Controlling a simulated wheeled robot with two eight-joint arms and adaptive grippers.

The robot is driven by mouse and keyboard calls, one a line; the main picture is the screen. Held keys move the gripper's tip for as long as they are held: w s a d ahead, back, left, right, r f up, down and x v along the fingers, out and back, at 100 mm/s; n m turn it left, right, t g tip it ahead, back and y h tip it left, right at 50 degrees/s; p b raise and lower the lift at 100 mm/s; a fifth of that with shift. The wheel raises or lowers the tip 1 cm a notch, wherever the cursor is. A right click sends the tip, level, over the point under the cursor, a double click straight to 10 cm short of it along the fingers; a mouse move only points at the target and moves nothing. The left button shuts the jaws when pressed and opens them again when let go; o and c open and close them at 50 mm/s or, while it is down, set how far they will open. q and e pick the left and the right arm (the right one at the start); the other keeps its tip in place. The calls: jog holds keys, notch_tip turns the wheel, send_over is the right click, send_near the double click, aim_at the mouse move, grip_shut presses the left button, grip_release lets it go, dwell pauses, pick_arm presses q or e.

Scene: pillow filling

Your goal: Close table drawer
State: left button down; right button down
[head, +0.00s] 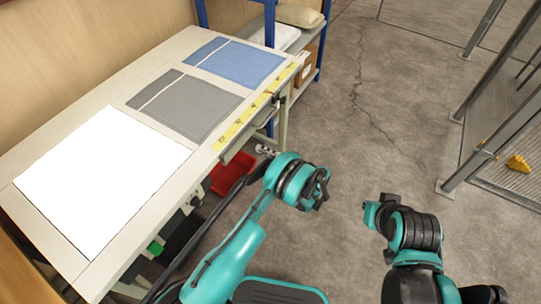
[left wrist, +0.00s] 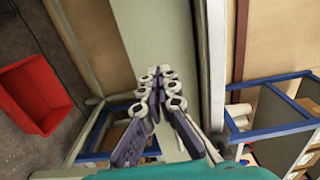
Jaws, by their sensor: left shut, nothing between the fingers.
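The work table (head: 205,150) stands at the left in the head view. How far the drawer stands out is hard to tell. My left gripper (head: 266,151) is beside the drawer front, low by the table edge. In the left wrist view its fingers (left wrist: 158,78) are shut and empty, over a pale grey surface (left wrist: 158,35). I cannot tell whether they touch it. My right arm is over the floor; its fingers do not show.
A red bin (head: 232,170) is under the table near my left arm; it also shows in the left wrist view (left wrist: 35,92). A white panel (head: 105,175), a grey cloth (head: 185,103) and a blue cloth (head: 235,63) lie on top. Open floor (head: 400,120) is at the right.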

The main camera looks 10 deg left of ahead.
aim_at(242, 140)
pick_arm(q)
jog(key=b+x, duration=0.2)
jog(key=x, duration=0.5)
jog(key=shift+w+a, duration=0.15)
jog(key=shift+a, duration=0.1)
jog(key=shift+a, duration=0.1)
jog(key=x, duration=0.2)
jog(key=shift+a, duration=0.25)
jog(key=shift+d, duration=0.1)
